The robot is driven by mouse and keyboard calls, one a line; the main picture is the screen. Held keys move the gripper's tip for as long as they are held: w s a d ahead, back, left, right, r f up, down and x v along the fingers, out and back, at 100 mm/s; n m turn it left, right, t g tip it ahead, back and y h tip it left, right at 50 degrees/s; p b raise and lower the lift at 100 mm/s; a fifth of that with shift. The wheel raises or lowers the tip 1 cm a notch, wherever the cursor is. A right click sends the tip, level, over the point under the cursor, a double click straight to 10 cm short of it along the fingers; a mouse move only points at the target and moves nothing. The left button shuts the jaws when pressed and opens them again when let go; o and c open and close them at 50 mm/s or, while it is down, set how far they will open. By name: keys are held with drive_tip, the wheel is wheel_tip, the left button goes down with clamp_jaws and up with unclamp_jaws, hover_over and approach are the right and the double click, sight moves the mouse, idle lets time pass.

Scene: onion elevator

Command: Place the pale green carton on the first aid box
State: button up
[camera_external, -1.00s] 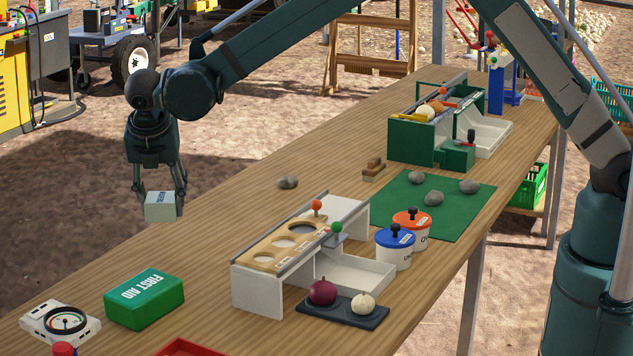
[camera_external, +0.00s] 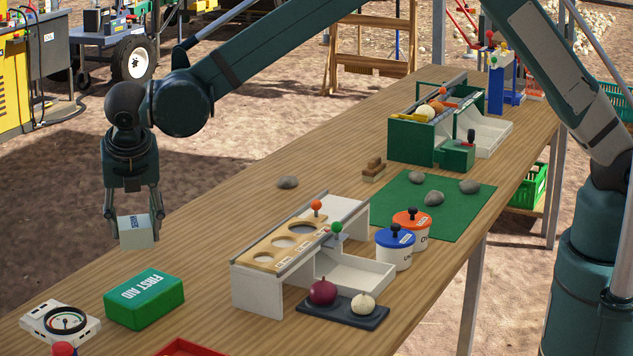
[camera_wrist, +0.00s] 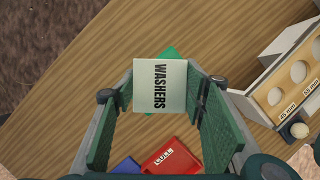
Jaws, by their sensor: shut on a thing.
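The pale green carton (camera_external: 136,231) is held in my gripper (camera_external: 134,222), above the table's far left edge in the outside view. My gripper is shut on its sides. In the wrist view the carton (camera_wrist: 160,86) shows its top, labelled WASHERS, between the fingers (camera_wrist: 162,95). The green first aid box (camera_external: 145,300) lies on the table below the carton in the outside view, apart from it. In the wrist view the carton hides most of the first aid box, and only green edges (camera_wrist: 170,53) show.
A white dial scale (camera_external: 60,322) stands left of the first aid box. A red tray (camera_external: 190,347) lies in front. A white sizing stand (camera_external: 258,290) with a wooden hole plate stands to the right. The first aid box's top is bare.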

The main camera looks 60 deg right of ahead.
sight(136, 236)
drive_tip(key=shift+f, duration=3.1)
drive_tip(key=shift+f, duration=0.1)
drive_tip(key=shift+f, duration=1.8)
drive_tip(key=shift+f+b, duration=0.1)
drive_tip(key=shift+b, duration=0.25)
drive_tip(key=o, duration=0.8)
drive_tip(key=shift+o, duration=0.5)
drive_tip(key=v, duration=1.2)
drive_tip(key=shift+p, duration=0.35)
